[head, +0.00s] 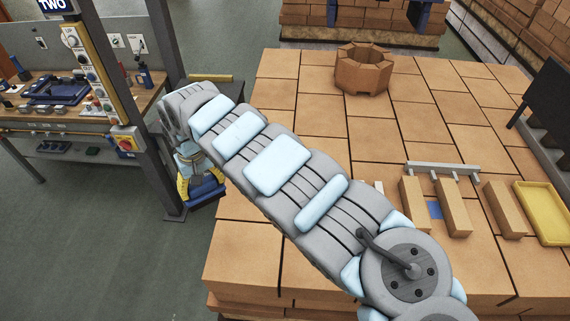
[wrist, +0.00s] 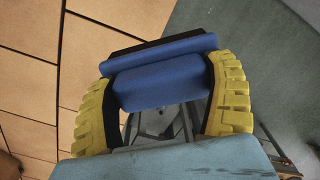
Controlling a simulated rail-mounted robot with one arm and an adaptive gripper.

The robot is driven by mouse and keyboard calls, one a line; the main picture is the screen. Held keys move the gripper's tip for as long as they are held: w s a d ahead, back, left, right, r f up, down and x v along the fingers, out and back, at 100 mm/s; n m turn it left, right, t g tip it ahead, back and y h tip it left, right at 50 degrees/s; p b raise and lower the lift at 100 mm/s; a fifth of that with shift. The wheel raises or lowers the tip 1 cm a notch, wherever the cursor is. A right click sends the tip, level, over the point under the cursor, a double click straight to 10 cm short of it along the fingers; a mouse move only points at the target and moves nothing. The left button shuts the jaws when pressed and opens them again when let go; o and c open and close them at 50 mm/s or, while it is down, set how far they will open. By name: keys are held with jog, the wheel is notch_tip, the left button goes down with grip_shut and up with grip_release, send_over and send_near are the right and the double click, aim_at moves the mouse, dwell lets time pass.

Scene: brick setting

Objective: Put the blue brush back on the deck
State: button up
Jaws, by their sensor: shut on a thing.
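The blue brush (wrist: 160,75) has a blue body and a dark strip along its far side. My gripper (wrist: 163,88) is shut on it, with one yellow ribbed finger on each side. In the head view the brush (head: 207,189) and my gripper (head: 190,172) are at the far end of my arm, by the dark post. The deck (head: 262,110) is a broad surface of tan bricks. The brush appears off the deck's left edge, over or near the grey floor; its height is unclear. My arm hides part of the deck.
A ring of bricks (head: 362,70) stands at the back of the deck. Several loose bricks (head: 453,207), a grey rail (head: 440,168) and a yellow tray (head: 545,212) are at the right. A dark post (head: 165,100) and a workbench (head: 60,118) stand left. The deck's back left is clear.

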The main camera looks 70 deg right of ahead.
jog(key=s+d+f+m, duration=0.2)
jog(key=s+d, duration=0.6)
jog(key=s, duration=0.3)
jog(key=s+d+f+m, duration=0.25)
jog(key=s+d, duration=0.55)
jog(key=s, duration=0.4)
jog(key=s+d+f+m, duration=0.1)
jog(key=s+d+f, duration=0.1)
jog(key=s, duration=0.8)
jog(key=s+d+f+m, duration=0.1)
jog(key=s+f+m, duration=0.1)
jog(key=s, duration=0.9)
jog(key=shift+d, duration=0.4)
